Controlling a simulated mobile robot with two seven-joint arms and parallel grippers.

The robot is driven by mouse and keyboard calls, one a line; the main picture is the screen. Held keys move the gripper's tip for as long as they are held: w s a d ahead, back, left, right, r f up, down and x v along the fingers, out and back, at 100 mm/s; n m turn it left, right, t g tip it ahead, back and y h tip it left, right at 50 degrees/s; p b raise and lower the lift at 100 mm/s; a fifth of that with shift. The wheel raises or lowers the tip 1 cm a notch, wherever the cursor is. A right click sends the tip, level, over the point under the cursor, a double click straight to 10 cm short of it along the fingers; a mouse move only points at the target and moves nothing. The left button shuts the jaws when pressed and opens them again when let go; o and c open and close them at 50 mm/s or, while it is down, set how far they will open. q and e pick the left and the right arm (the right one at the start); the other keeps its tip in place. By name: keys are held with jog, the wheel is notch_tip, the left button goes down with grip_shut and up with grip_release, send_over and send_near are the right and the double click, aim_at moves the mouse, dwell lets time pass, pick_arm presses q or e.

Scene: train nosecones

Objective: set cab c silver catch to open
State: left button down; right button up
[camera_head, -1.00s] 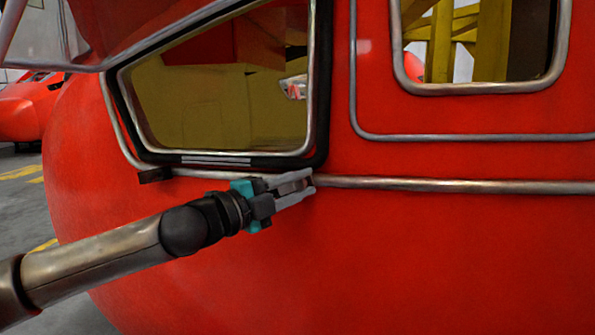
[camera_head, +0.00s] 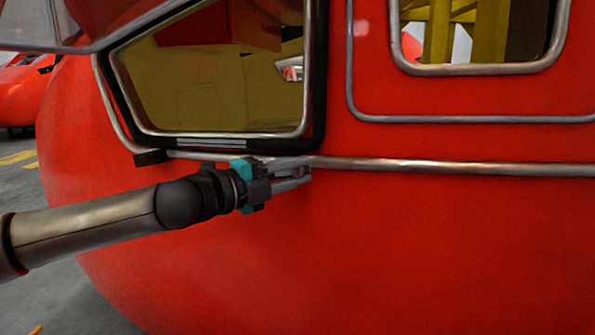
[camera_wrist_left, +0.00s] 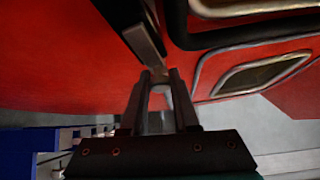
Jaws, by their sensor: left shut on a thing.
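My left gripper (camera_head: 303,174) reaches in from the left against the red cab nose (camera_head: 430,250), just under the silver rail (camera_head: 450,168). In the left wrist view its two fingers (camera_wrist_left: 159,76) close around a small dull metal piece (camera_wrist_left: 158,74), which I take to be the silver catch. In the head view the fingers hide most of this piece, so its exact position cannot be read. In the wrist view a grey bar (camera_wrist_left: 143,42) runs up from just beyond the fingertips. My right gripper is not in view.
A black-framed window (camera_head: 215,85) is just above my left gripper, with a small dark block (camera_head: 151,157) at its lower left corner. A second window (camera_head: 480,70) is at upper right. The red surface below the rail is clear.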

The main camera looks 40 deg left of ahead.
pick_arm(q)
jog(key=c, duration=0.7)
grip_release()
jog(key=shift+o, duration=0.2)
